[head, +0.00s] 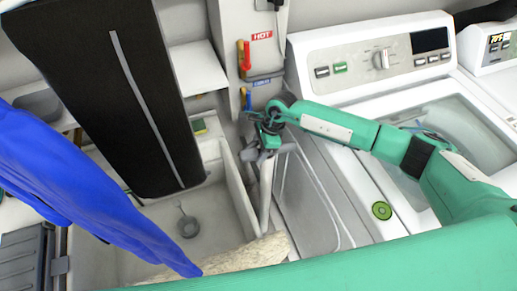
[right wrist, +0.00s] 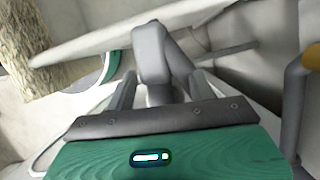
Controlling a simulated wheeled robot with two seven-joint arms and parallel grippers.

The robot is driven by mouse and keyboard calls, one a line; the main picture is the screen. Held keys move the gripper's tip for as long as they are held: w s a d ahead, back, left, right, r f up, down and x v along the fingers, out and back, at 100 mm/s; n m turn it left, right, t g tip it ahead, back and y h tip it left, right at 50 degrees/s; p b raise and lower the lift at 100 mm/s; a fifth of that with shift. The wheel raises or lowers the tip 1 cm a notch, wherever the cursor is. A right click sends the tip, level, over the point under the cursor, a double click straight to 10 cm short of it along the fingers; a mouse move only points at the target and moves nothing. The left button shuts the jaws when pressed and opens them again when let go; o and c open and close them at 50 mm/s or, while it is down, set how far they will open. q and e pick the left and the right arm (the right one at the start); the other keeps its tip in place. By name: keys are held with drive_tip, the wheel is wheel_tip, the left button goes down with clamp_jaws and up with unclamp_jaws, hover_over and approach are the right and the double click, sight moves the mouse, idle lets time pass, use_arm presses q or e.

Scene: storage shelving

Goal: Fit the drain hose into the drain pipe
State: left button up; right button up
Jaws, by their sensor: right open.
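My right gripper (head: 268,137) is open above the right rim of the sink, beside the washing machine. In the right wrist view its two fingers (right wrist: 155,92) stand apart around a grey bent piece (right wrist: 151,50), which looks like the hooked end of the drain hose. I cannot tell whether the fingers touch it. A grey tube-like part (right wrist: 192,42) lies just beyond it; I cannot tell whether it is the drain pipe. In the head view the gripper and wrist hide most of this area. My left gripper is not in view.
The sink (head: 150,225) has a grey drain plug (head: 188,226) in it. A tall black object (head: 110,85) and blue fabric (head: 75,185) are at left. Red-handled and blue valves stand behind. The washing machine (head: 340,60) is at right.

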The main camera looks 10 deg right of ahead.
drive_tip(key=shift+r, duration=0.2)
drive_tip(key=shift+d+r, duration=0.2)
drive_tip(key=shift+r, duration=0.1)
drive_tip(key=b+v, duration=0.2)
drive_tip(key=v, duration=0.9)
drive_tip(key=shift+r, duration=0.1)
